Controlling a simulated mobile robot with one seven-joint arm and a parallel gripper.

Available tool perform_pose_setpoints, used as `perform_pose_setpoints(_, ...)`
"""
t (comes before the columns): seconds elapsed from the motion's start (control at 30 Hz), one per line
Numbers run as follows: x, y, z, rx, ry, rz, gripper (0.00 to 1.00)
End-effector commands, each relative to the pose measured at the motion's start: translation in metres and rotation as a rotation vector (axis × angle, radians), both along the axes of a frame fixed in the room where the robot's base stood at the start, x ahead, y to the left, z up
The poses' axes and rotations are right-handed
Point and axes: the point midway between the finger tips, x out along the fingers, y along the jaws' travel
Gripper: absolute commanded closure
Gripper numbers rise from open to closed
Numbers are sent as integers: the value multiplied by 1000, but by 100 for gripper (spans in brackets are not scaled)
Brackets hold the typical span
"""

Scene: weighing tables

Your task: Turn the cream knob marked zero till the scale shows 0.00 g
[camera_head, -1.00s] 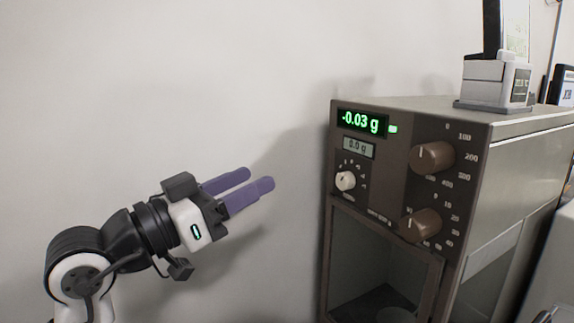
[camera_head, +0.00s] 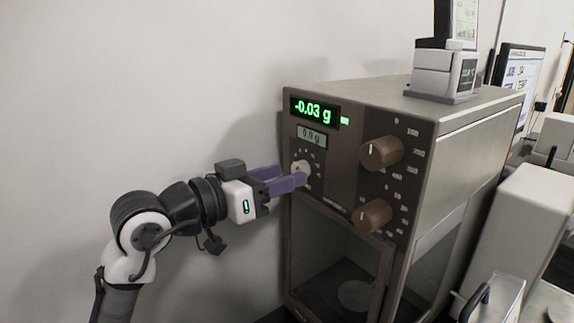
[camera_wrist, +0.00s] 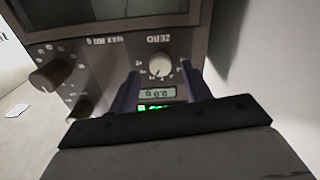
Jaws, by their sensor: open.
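The cream zero knob (camera_head: 301,168) is on the left of the brown scale front (camera_head: 340,178). In the wrist view the knob (camera_wrist: 161,66) appears upside down under the word ZERO, between and just beyond my fingertips. The green display (camera_head: 313,111) reads -0.03 g, with a small grey display (camera_head: 311,138) below it. My gripper (camera_head: 294,175) is open, its purple fingers pointing at the knob. In the head view one finger overlaps the knob's lower part. Whether a finger touches it I cannot tell.
Two larger brown knobs (camera_head: 381,153) (camera_head: 372,215) are to the right on the same front. A glass-fronted weighing chamber (camera_head: 335,265) is below. A grey device (camera_head: 445,72) stands on top of the scale. Other equipment (camera_head: 520,225) crowds the right; a bare wall is at left.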

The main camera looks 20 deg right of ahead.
Motion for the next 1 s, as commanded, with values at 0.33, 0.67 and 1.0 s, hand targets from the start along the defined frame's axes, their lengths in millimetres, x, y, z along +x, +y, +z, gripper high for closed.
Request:
perform_pose_setpoints(0.33, 7, -18, 0, 0, -1, 0, 52)
perform_pose_setpoints(0.67, 7, -17, 0, -1, -1, 0, 74)
perform_pose_setpoints(1.0, 7, -17, -1, 3, -10, -1, 96)
